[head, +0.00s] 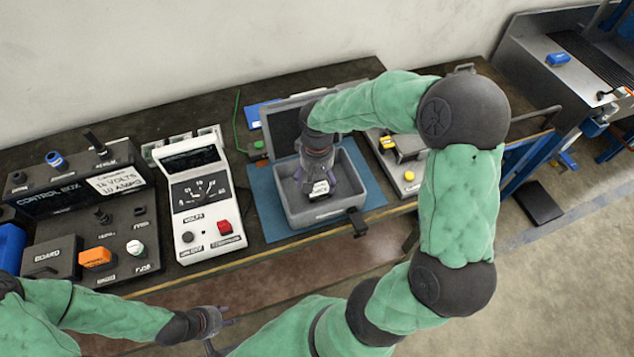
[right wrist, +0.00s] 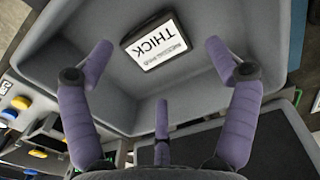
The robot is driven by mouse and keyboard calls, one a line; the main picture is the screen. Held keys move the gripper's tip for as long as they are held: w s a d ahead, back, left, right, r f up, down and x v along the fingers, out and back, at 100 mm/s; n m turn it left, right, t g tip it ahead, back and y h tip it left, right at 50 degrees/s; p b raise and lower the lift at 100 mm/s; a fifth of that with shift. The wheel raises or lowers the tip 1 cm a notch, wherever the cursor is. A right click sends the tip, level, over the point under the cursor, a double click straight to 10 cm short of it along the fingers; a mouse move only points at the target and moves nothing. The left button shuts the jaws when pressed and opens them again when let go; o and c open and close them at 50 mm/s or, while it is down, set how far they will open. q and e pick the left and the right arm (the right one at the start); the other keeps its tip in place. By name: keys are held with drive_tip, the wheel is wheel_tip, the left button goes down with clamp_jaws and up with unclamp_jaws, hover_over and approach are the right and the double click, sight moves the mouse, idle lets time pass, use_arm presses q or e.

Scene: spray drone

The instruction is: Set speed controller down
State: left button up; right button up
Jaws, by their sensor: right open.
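A small black block with a white label reading "THICK" (right wrist: 157,46), seemingly the speed controller, lies inside the open grey case (head: 293,217). Its label also shows in the head view (head: 320,189). The grey case fills much of the right wrist view (right wrist: 190,105). My right gripper (right wrist: 158,62) is open, its purple fingers spread on either side of the block and apart from it. In the head view the right gripper (head: 318,180) reaches down into the case and partly hides it. My left gripper (head: 224,326) is empty at the bottom, with its fingers apart, in front of the bench.
The case stands on a blue mat (head: 262,188). A white voltage meter (head: 195,205) is left of it, and a black control box (head: 75,190) is further left. A device with a yellow button (head: 409,176) stands right of the case.

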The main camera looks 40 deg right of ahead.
sight(317, 189)
wheel_tip(317, 189, up, 8)
drive_tip(key=p, duration=0.1)
drive_tip(key=shift+f, duration=0.2)
idle(0.7)
